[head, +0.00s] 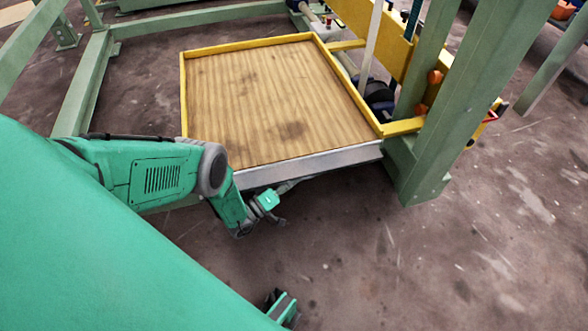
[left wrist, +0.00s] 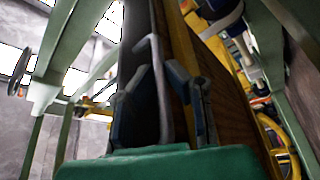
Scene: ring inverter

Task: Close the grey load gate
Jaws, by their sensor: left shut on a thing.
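The grey load gate (head: 315,165) is a long pale strip along the near edge of the wooden platform (head: 265,95). My left gripper (head: 282,206) is at the near side of the gate, below its top edge. In the left wrist view, its dark fingers (left wrist: 160,98) are shut on a bent grey handle bar (left wrist: 155,55) beside a dark panel. How the handle joins the gate is hidden from the head view. A small green and black part, which looks like my right gripper (head: 281,306), shows at the bottom; its fingers are not clear.
A yellow rim (head: 250,42) edges the platform's other sides. A thick green post (head: 445,105) stands at the platform's right corner. Green frame beams (head: 82,90) run at the left. The floor (head: 470,260) at the near right is clear.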

